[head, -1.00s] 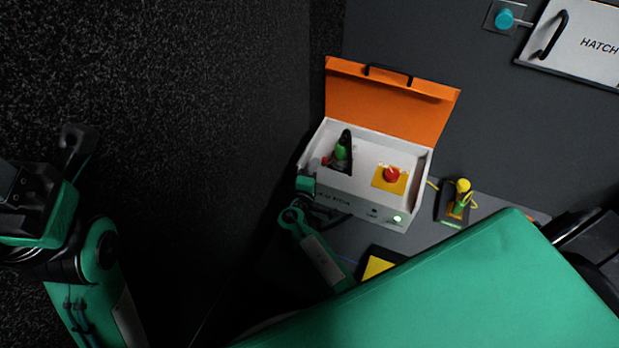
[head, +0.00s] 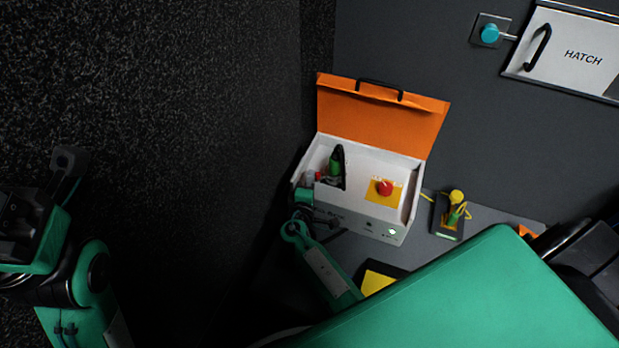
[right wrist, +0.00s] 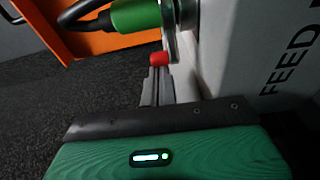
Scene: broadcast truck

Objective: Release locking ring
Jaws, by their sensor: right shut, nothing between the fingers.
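A white box (head: 355,222) marked FEED stands on the grey bench with its orange lid (head: 380,115) up. Inside its left part is a black plug with a green ring (head: 335,165), seen large in the right wrist view (right wrist: 135,14). A small red knob (right wrist: 158,59) sits just below the ring. My right gripper (head: 310,179) is at the box's left end. Its fingers (right wrist: 157,85) are shut and empty, with tips right at the red knob; I cannot tell whether they touch.
A red button on a yellow plate (head: 397,200) is in the box's right part. A small yellow-topped device (head: 447,216) with a cable stands right of the box. A hatch (head: 580,55) and teal knob (head: 489,35) are on the wall. My green arm covers the lower right.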

